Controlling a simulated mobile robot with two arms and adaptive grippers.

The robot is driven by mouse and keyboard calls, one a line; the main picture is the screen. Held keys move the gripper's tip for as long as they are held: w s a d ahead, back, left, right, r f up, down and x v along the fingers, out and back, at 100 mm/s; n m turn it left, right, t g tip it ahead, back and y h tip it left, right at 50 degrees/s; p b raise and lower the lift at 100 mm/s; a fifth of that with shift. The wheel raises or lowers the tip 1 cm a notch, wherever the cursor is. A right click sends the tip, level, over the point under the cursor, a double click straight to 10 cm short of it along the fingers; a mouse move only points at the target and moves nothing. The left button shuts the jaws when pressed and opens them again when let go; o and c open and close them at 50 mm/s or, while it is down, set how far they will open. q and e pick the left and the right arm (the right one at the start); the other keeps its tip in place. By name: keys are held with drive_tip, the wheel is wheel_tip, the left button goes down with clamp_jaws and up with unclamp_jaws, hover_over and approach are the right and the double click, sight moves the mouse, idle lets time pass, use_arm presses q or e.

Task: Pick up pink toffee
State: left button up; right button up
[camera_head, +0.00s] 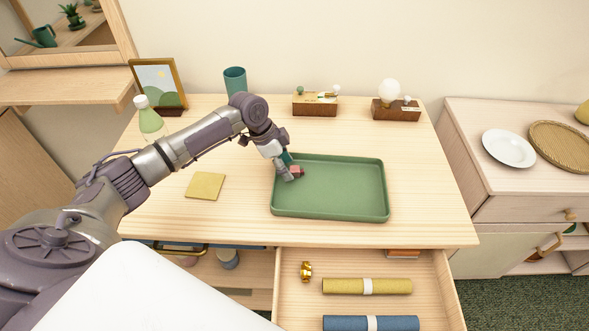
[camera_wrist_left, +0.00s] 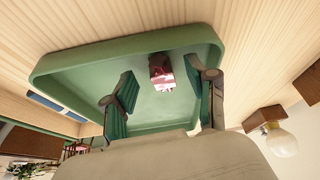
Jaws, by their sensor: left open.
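The pink toffee (camera_wrist_left: 162,73) is a small pink and white block with a dark brownish side, lying on the green tray. In the head view the toffee (camera_head: 295,169) shows as a small pink patch at the tray's upper left, partly hidden by my left gripper (camera_head: 287,168). The green tray (camera_head: 345,206) rests on the wooden table. In the left wrist view my left gripper (camera_wrist_left: 165,97) is open, with one teal-padded finger on each side of the toffee's position. The toffee appears just beyond the fingertips; I cannot tell whether they touch it. My right gripper is not in view.
A yellow square note (camera_head: 205,186) lies left of the tray. A picture frame (camera_head: 158,85), a flask (camera_head: 149,118), a teal cup (camera_head: 235,80) and two wooden boxes stand at the back. An open drawer (camera_head: 365,303) with rolled cloths juts out in front.

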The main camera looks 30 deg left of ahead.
use_arm(q)
drive_tip(key=shift+w+d+f, duration=0.15)
drive_tip(key=shift+d+f, duration=0.1)
drive_tip(key=shift+f, duration=0.4)
drive_tip(key=c, duration=1)
drive_tip(key=shift+r, duration=0.15)
